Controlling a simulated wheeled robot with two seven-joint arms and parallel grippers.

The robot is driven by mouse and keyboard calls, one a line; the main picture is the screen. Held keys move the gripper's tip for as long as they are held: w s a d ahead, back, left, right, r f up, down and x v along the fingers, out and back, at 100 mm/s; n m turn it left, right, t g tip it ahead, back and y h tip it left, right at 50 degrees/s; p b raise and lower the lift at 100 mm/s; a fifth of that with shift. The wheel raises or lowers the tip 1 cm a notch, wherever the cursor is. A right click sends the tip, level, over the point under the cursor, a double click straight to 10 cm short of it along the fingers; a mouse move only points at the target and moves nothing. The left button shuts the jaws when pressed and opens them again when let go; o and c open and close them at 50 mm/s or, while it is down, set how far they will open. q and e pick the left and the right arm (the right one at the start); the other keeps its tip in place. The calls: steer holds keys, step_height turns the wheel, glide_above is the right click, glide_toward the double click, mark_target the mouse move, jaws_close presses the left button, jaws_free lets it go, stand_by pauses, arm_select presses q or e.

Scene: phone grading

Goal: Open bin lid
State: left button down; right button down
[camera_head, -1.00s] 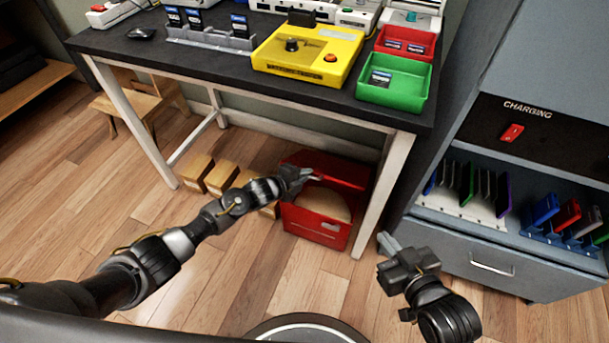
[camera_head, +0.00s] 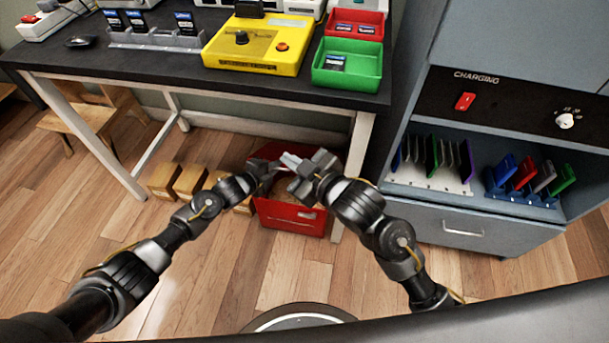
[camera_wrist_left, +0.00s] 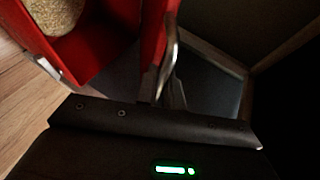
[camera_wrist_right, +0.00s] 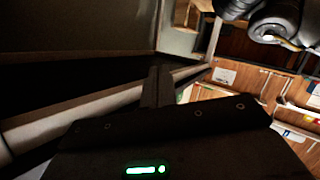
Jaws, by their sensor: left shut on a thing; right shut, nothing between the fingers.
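The red bin (camera_head: 290,215) stands on the floor under the table. It is open at the top, and tan stuff shows inside it in the left wrist view (camera_wrist_left: 52,12). Its red lid (camera_wrist_left: 152,38) is raised there, seen nearly edge-on, with a curved metal handle (camera_wrist_left: 170,58). My left gripper (camera_head: 275,168) is at the bin's top, shut on the lid handle; the fingers are dark and partly hidden in the wrist view. My right gripper (camera_head: 291,161) is shut and empty, above the bin and close beside the left one. It hides part of the bin and lid.
The black table (camera_head: 180,80) overhangs the bin, with a white leg (camera_head: 350,165) just right of it. Cardboard boxes (camera_head: 190,180) stand left of the bin. The grey charging cabinet (camera_head: 470,228) is at the right. The floor in front is clear.

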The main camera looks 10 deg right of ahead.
steer(key=w+a+f+n+g+h, duration=0.3)
steer(key=w+a+f+n+g, duration=0.15)
steer(key=a+f+n, duration=0.4)
steer(key=d+f+n+g+h, duration=0.1)
steer(key=d+f+n+h, duration=0.7)
steer(key=d+f+n, duration=0.2)
steer(key=shift+d+f+n, duration=0.2)
steer(key=shift+d+n, duration=0.05)
steer(key=shift+n, duration=1)
steer(key=shift+w+f, duration=0.1)
steer(key=shift+w, duration=0.05)
steer(key=x, duration=1)
steer(key=shift+w+d+r, duration=0.15)
steer(key=shift+w+r, duration=0.4)
steer(key=shift+r, duration=0.35)
steer(key=shift+w+d+r, duration=0.15)
steer(key=shift+w+r, duration=0.35)
steer(key=shift+r, duration=0.4)
